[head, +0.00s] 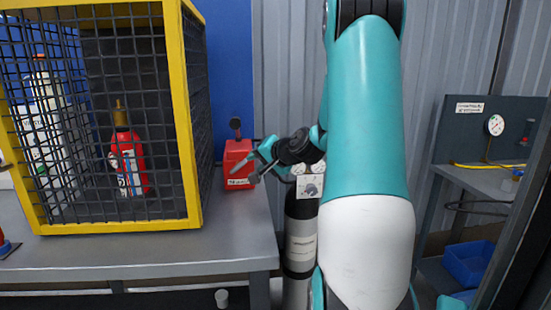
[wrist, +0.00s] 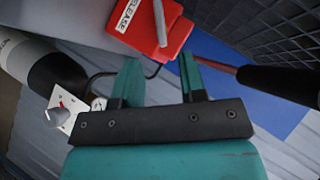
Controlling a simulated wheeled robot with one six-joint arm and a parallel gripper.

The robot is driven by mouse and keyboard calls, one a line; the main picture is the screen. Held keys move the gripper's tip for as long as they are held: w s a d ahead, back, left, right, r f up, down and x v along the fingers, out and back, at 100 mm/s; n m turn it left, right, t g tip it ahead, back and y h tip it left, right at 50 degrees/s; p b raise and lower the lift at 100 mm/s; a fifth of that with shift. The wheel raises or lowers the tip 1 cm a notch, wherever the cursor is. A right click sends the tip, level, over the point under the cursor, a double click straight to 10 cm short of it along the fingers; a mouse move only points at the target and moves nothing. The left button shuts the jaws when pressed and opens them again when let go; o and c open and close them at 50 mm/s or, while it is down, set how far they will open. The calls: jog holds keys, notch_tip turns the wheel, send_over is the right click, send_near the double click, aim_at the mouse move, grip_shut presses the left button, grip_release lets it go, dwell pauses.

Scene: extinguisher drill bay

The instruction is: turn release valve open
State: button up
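The red release box (head: 238,168) with a white label stands on the right end of the bench in the head view. A lever with a dark knob (head: 236,124) rises from its top. In the wrist view the red box (wrist: 178,38) reads "RELEASE" and carries a grey bar (wrist: 160,22). The lever's black grip (wrist: 285,84) and red shaft show at the right, partly behind the right finger. My gripper (head: 256,163) is just right of the box. In the wrist view its fingers (wrist: 159,78) are apart, with nothing visibly held between them.
A yellow-framed mesh cage (head: 190,120) with a red extinguisher (head: 130,160) inside stands left of the box. A dark cylinder (head: 300,235) stands beside the bench, with a white gauge plate (head: 309,187) near its top. A stand with a gauge (head: 495,125) is at right.

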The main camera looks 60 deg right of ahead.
jog(key=v, duration=0.7)
jog(key=shift+s, duration=0.3)
jog(key=shift+a+r, duration=0.1)
